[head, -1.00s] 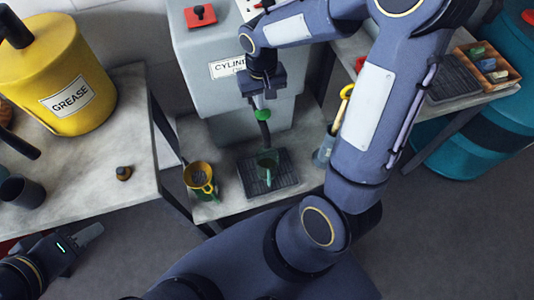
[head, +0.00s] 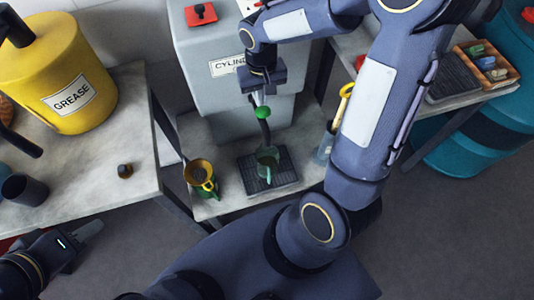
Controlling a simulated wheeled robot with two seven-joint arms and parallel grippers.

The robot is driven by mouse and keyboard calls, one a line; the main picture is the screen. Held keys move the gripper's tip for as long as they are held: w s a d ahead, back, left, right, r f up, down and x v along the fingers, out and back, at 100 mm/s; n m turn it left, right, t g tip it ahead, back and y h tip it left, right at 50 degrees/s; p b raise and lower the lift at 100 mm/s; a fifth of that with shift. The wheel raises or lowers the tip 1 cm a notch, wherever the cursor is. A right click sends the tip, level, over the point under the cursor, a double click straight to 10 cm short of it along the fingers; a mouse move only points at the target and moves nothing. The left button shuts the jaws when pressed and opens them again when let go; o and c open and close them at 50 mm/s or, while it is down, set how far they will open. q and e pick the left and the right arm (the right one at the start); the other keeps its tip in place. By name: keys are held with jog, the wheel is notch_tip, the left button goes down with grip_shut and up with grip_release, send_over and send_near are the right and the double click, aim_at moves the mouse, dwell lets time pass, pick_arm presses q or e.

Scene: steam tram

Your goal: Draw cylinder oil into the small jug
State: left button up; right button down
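The grey cylinder oil tank (head: 205,70) stands at the back centre, its label partly hidden by my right arm. A green tap knob (head: 263,113) is at its front, with a dark spout running down from it. The small green jug (head: 268,164) stands upright on a black drip tray (head: 285,178), below the spout's end. My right gripper (head: 261,97) points down just above the tap knob; its fingertips are small and partly hidden, and I cannot tell whether they touch it. My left gripper (head: 88,236) is low at the left, away from the tank, and looks empty.
A yellow grease can (head: 60,75), a dark cup (head: 22,189) and a small brass-and-black piece (head: 125,171) are on the left bench. A yellow funnel (head: 200,174) sits left of the drip tray. A yellow-handled tool (head: 345,92) stands to the right.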

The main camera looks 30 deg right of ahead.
notch_tip(320, 180, up, 6)
jog(key=p, duration=0.4)
jog(key=shift+f, duration=0.2)
jog(key=shift+r, duration=0.1)
jog(key=s+a+r+t+y, duration=0.2)
jog(key=s+r, duration=0.2)
jog(key=s, duration=0.4)
jog(key=s+a+r+n+t+y, duration=0.1)
jog(key=s+a+r+t, duration=0.1)
jog(key=s+r, duration=0.3)
jog(key=s+t, duration=0.1)
jog(key=s, duration=0.3)
jog(key=shift+r+t+y, duration=0.2)
jog(key=shift+t+y, duration=0.1)
jog(key=shift+y, duration=0.1)
dwell(0.5)
